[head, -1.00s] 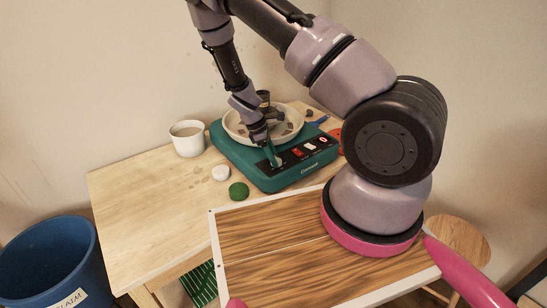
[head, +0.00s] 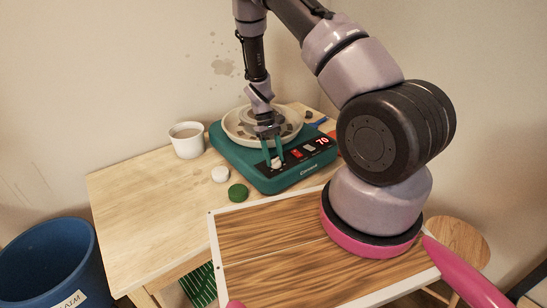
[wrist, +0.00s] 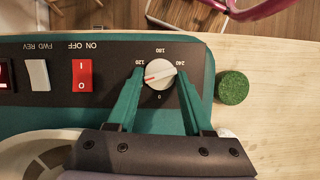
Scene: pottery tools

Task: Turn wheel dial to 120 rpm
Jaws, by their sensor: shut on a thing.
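The teal pottery wheel (head: 240,165) stands on the wooden table. Its red display (head: 322,140) reads 70. The white dial (wrist: 160,73) sits on the black front panel; it also shows in the head view (head: 276,163). In the wrist view its red pointer line points left and slightly down, between the 0 and 120 marks. My gripper (wrist: 159,78) is shut on the dial, with one teal finger on each side of it. In the head view my gripper (head: 271,155) reaches down over the front of the wheel.
A red on/off switch (wrist: 82,76) and a white FWD/REV switch (wrist: 38,75) lie beside the dial. A green round piece (head: 238,193), a white round piece (head: 220,174) and a mug (head: 187,141) stand left of the wheel. The table's left part is clear.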

